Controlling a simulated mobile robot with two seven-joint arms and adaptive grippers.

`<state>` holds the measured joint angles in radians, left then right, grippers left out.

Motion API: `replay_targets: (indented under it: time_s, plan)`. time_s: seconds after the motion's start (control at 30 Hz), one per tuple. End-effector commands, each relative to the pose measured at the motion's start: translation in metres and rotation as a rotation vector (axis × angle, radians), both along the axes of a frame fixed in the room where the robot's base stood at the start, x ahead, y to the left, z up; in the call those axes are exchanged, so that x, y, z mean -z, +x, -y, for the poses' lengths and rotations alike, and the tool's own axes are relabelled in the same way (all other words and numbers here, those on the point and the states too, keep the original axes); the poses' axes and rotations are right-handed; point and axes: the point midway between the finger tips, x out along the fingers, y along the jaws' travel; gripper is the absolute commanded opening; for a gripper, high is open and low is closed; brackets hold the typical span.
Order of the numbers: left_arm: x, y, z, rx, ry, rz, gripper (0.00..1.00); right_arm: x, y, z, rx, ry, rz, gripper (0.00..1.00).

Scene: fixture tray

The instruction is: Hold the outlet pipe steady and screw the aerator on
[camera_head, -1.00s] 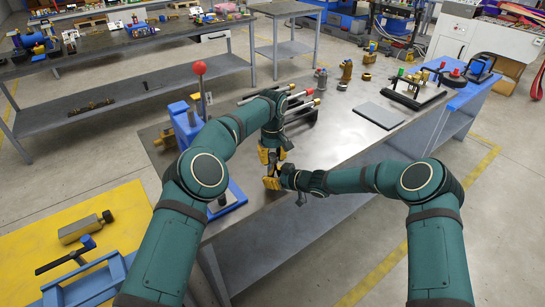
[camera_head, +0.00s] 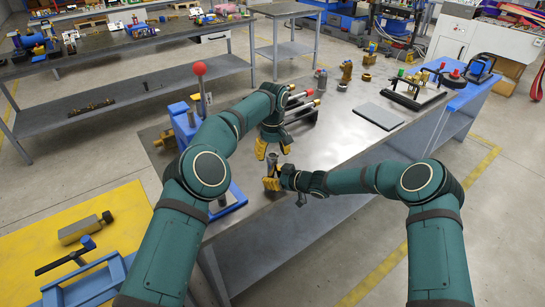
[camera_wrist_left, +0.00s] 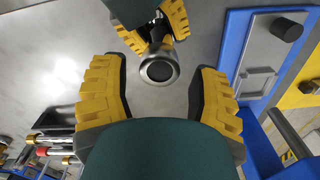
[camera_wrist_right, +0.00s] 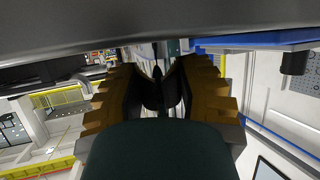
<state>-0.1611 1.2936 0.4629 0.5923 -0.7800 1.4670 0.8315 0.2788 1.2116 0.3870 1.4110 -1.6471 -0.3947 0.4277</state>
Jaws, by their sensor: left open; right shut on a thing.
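The outlet pipe (camera_head: 273,160) is a grey metal cylinder standing upright over the near side of the table. My right gripper (camera_head: 272,183) is shut around it from the side, below its upper end. In the left wrist view the round upper end of the pipe (camera_wrist_left: 159,70) shows as a metal rim around a dark centre, with the right gripper's yellow fingers behind it. I cannot tell whether that rim is the aerator or the bare pipe. My left gripper (camera_head: 273,147) is open just above this end, its fingers apart on both sides and not touching it.
Metal rods on a rack (camera_head: 303,105) lie behind the left gripper. A grey plate (camera_head: 378,116), small brass fittings (camera_head: 346,72) and a fixture (camera_head: 414,90) are farther right. The middle of the table is clear.

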Motion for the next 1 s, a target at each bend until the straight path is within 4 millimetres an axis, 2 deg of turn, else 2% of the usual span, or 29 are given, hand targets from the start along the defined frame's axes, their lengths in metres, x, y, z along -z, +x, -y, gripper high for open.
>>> replay_targets:
  time_s: [0.1,0.2,0.4,0.43,0.57,0.77,1.0]
  plan:
    - [-0.016,0.0,0.0,0.0,0.001,0.002,0.61,0.001,0.0,0.0,0.0,-0.001,-0.001,0.0]
    - [-0.022,0.0,0.0,0.0,-0.001,0.001,0.61,0.001,0.0,0.0,0.0,-0.001,-0.001,0.0]
    - [-0.022,0.0,0.0,0.0,0.0,0.0,0.61,0.001,0.0,0.0,0.0,-0.001,-0.001,0.0]
    - [-0.022,0.0,0.0,0.0,0.0,0.0,0.67,0.001,0.0,0.0,0.0,-0.001,-0.001,0.0]
    - [-0.022,0.0,0.0,-0.012,0.002,-0.002,0.67,0.001,0.0,0.0,0.0,-0.001,-0.001,0.0]
    - [-0.029,-0.001,-0.002,-0.102,0.011,-0.014,0.67,0.001,0.0,0.0,0.0,-0.001,-0.001,0.0]
    - [-0.047,-0.001,-0.002,-0.226,0.009,-0.008,0.67,0.001,0.0,0.0,0.0,-0.001,-0.001,0.0]
